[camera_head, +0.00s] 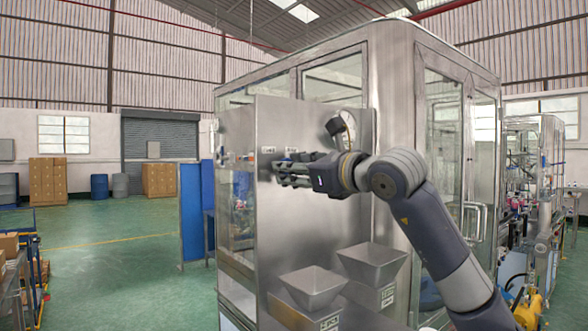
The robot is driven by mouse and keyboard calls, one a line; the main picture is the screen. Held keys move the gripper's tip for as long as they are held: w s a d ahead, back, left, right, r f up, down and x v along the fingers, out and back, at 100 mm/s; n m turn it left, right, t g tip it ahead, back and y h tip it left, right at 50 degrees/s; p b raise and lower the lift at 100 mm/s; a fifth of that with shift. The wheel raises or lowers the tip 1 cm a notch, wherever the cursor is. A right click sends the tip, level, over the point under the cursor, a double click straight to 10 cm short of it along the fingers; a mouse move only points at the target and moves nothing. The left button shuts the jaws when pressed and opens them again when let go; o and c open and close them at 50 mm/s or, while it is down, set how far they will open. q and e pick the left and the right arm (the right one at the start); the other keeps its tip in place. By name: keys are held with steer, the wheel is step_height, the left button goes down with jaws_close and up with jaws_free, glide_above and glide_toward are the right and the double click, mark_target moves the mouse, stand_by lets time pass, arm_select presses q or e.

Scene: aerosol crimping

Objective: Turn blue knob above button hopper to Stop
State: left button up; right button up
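My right gripper (280,173) is at the front steel panel of the large machine, its fingers pointing left across the panel. Two small white labels, a left one (268,149) and a right one (292,149), sit on the panel just above the fingers. A small bluish spot shows by the upper finger; I cannot tell whether it is the blue knob, which is otherwise hidden by the gripper. The finger opening is too small to judge. Two steel hoppers, a left one (313,283) and a right one (372,262), stand below; their labels are unreadable. My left gripper is not in view.
A blue partition (192,213) stands left of the machine. The green floor is open at left, with a cart (38,270) at the left edge. More machinery (535,180) stands at right.

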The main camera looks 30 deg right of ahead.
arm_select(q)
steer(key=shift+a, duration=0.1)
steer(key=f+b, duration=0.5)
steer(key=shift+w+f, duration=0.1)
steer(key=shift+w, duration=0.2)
arm_select(e)
steer(key=m, duration=1.7)
steer(key=shift+s+r+m, duration=0.1)
steer(key=shift+r+m, duration=0.1)
steer(key=shift+m, duration=0.2)
steer(key=o, duration=1.1)
steer(key=shift+f, duration=0.1)
steer(key=shift+c, duration=0.2)
